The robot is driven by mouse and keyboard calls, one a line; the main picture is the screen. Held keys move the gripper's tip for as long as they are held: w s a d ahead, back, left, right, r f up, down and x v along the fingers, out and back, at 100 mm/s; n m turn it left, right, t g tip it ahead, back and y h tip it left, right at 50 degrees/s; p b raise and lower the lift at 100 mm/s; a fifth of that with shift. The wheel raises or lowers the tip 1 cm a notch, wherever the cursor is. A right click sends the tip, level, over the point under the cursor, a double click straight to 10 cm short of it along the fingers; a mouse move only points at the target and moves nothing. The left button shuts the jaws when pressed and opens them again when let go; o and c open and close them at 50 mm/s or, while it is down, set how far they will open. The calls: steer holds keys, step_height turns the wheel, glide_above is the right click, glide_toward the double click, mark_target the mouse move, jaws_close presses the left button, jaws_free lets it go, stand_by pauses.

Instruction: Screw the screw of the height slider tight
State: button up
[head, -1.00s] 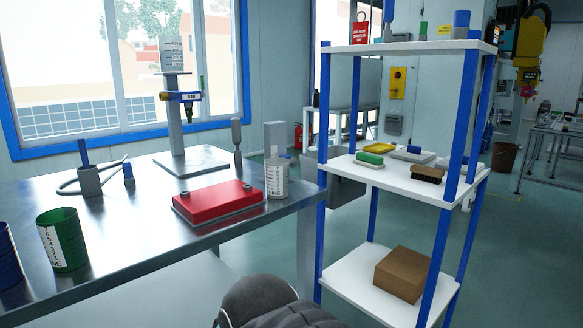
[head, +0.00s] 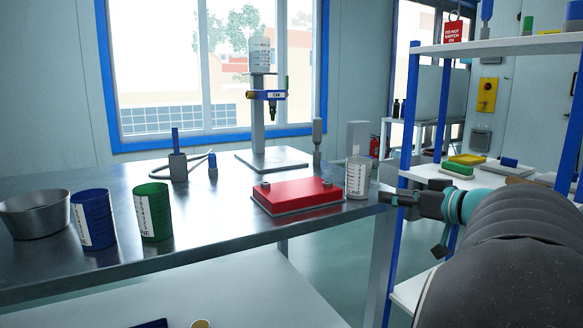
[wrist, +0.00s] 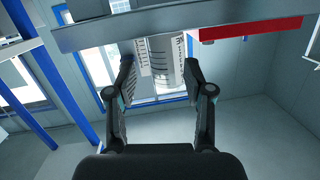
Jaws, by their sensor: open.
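The height slider (head: 268,95) is a blue collar with a small label on an upright grey post, which stands on a flat metal base (head: 271,160) at the back of the table. A yellow part shows at its left end and a dark, pointed tool hangs below it. I cannot clearly make out the screw. My gripper (head: 387,198) is at the table's right edge, beside the white marked canister (head: 357,178), well right of and nearer than the slider. In the wrist view my gripper (wrist: 159,70) is open and empty, with the canister (wrist: 165,62) beyond its fingers.
A red block (head: 298,196) lies on the table (head: 225,215) near the canister. Blue (head: 93,220) and green (head: 153,212) cups and a metal bowl (head: 35,214) stand at left. A white shelf rack (head: 490,45) with blue posts stands at right.

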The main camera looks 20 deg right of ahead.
mark_target(376, 165)
steer(key=s+d+r+t+h, duration=0.1)
steer(key=s+d+r+t, duration=0.15)
steer(key=d, duration=0.35)
steer(key=shift+g, duration=0.25)
steer(key=w, duration=0.5)
steer(key=w+p, duration=0.1)
steer(key=w, duration=0.3)
steer(key=w+a+p, duration=0.1)
steer(key=w, duration=0.4)
steer(key=shift+w+r, duration=0.3)
jaws_close()
